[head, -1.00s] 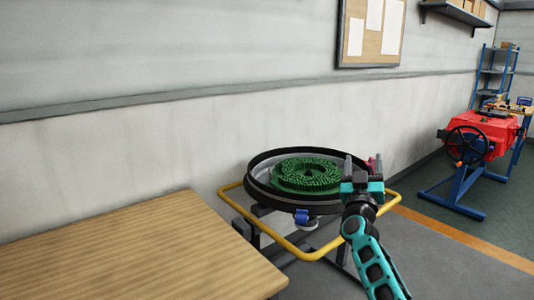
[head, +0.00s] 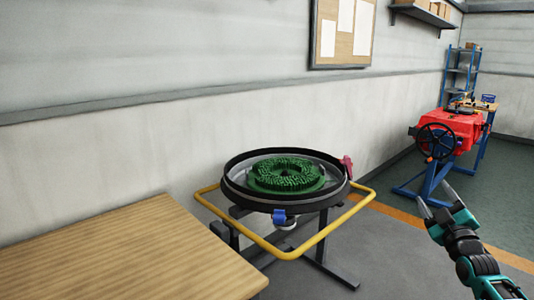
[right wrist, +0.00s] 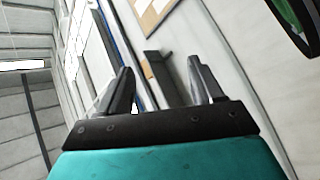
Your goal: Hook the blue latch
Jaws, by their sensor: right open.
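The blue latch (head: 279,216) is on the front of the round black scrubber tank (head: 237,195), below its rim. A green brush disc (head: 287,175) lies inside the tank. A pink-red latch (head: 346,166) is on the tank's right side. My right gripper (head: 437,202) is open and empty, to the right of the tank and well apart from both latches. Its two spread fingers also show in the right wrist view (right wrist: 160,85) with nothing between them. Whether the blue latch is hooked is too small to tell. My left gripper is not in view.
A yellow tube frame (head: 287,255) surrounds the tank on a dark stand. A wooden table (head: 130,255) stands at the front left. A red machine with a handwheel (head: 436,141) is at the back right. Grey floor lies open right of the tank.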

